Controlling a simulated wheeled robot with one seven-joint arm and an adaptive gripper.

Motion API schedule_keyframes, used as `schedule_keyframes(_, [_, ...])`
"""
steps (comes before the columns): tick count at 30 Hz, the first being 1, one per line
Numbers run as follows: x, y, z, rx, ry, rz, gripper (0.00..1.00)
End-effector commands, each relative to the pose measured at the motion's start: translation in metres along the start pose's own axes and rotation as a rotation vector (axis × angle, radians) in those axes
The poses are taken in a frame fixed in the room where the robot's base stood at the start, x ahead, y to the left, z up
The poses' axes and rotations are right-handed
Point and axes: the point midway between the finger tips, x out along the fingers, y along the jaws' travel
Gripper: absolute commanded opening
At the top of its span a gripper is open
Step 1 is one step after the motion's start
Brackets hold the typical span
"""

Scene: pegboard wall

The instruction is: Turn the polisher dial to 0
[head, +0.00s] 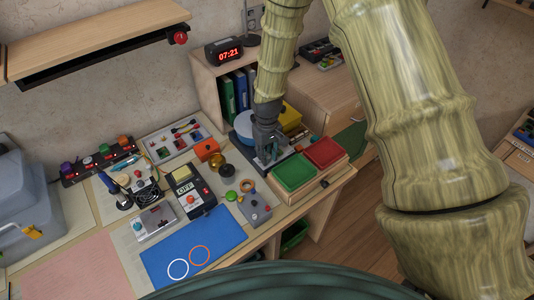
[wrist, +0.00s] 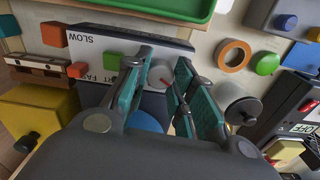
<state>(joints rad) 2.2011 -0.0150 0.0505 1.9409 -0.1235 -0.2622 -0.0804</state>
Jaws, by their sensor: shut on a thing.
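The polisher shows in the head view as a dark base (head: 285,157) with a blue disc (head: 243,124), behind the green and red trays. In the wrist view its pale label panel (wrist: 120,44) reads SLOW and FAST, upside down; other lettering is partly covered. The grey dial (wrist: 160,76) with a red mark sits between the teal fingers of my gripper (wrist: 165,70). My gripper is shut on the dial, pointing down at the polisher in the head view (head: 269,153). The fingers hide part of the dial, so I cannot tell its exact setting.
A green tray (head: 293,171) and a red tray (head: 325,152) stand close in front of the polisher. A yellow block (head: 290,118) is behind. The blue mat (head: 192,246) is mostly clear.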

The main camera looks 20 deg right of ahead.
Motion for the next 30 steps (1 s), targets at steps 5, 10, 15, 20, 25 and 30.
schedule_keyframes(5, [-0.0001, 0.001, 0.0004, -0.071, -0.001, 0.0, 0.01])
schedule_keyframes(10, [-0.0001, 0.0011, 0.0004, -0.108, -0.001, 0.0, 0.01])
schedule_keyframes(15, [0.0, 0.0012, 0.0004, -0.121, -0.001, 0.001, 0.01])
schedule_keyframes(20, [-0.0001, 0.0013, 0.0004, -0.122, -0.001, 0.001, 0.01])
schedule_keyframes(25, [-0.0001, 0.0014, 0.0004, -0.121, -0.001, 0.001, 0.27])
schedule_keyframes(30, [-0.0001, 0.001, 0.0003, -0.121, -0.001, 0.001, 0.48])
